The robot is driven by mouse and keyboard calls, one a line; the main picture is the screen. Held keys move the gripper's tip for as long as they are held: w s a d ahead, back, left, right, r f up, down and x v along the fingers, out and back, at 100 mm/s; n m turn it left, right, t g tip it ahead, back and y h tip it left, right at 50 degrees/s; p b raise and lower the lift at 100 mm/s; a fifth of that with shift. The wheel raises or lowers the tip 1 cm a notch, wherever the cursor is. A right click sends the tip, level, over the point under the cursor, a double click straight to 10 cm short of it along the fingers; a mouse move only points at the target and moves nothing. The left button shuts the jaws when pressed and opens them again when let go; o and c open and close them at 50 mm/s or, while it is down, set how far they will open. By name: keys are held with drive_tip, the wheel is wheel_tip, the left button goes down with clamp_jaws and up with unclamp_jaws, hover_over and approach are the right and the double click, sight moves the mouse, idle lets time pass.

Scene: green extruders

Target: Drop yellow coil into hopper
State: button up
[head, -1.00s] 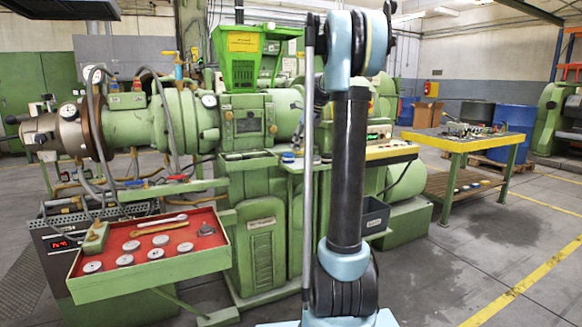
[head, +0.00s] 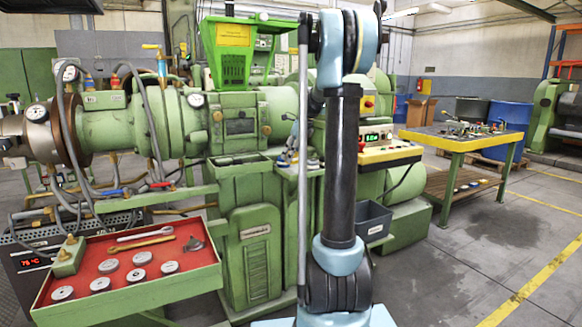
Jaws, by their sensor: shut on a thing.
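The green hopper (head: 228,54) stands on top of the extruder, with a yellow label on its front and a slotted lower part. My gripper (head: 288,152) is small and partly hidden behind my own arm, low over the small green shelf to the right of the extruder's middle. It is below and to the right of the hopper, well apart from it. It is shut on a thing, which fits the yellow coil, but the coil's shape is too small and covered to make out.
A red-lined tray (head: 215,277) with several metal discs and tools juts out at the front left. A control box (head: 385,154) and a grey bin (head: 374,222) are right of my arm. A yellow-edged table (head: 452,145) stands farther right, beyond open floor.

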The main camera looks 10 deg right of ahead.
drive_tip(key=shift+f, duration=2.2)
drive_tip(key=o, duration=1.1)
drive_tip(key=shift+s, duration=0.1)
drive_tip(key=shift+o, duration=0.2)
